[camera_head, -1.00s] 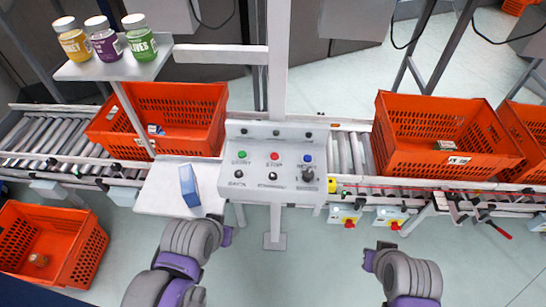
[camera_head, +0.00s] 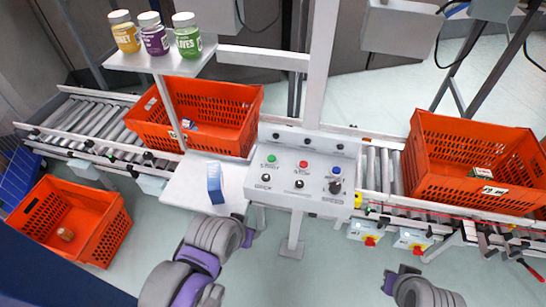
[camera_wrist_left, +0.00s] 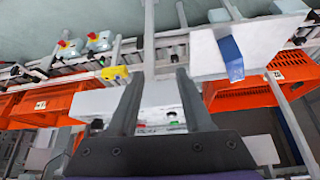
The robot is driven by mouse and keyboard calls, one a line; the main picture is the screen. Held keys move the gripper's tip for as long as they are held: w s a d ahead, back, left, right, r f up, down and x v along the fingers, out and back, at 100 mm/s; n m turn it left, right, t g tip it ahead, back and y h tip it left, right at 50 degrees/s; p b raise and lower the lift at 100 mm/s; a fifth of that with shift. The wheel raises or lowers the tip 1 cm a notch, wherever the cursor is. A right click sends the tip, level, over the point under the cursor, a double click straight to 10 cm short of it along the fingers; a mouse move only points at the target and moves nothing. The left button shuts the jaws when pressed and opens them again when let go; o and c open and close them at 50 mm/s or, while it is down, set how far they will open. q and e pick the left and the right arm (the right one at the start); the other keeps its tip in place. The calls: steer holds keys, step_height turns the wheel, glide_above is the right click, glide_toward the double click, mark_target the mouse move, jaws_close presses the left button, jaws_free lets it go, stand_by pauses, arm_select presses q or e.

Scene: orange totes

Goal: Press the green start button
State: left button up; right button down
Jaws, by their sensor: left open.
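The green button (camera_head: 271,159) is at the upper left of the grey control panel (camera_head: 316,183), left of a red button (camera_head: 303,164) and a blue button (camera_head: 336,169). My left gripper (camera_head: 248,237) is below and in front of the panel, apart from it, near the white side table. In the left wrist view its two dark fingers (camera_wrist_left: 160,76) are spread with nothing held, and the panel (camera_wrist_left: 152,98) shows partly behind them. My right gripper (camera_head: 389,283) is low at the right, away from the panel; its jaws are not clear.
A blue box (camera_head: 214,183) stands on the white side table (camera_head: 185,190), close to my left arm. Three jars stand on a shelf (camera_head: 160,63) above. Orange totes (camera_head: 228,95) (camera_head: 470,150) sit on the roller conveyor, and another tote (camera_head: 105,240) is at lower left.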

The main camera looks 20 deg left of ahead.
stand_by(0.3)
arm_select(q)
jaws_close()
stand_by(1.6)
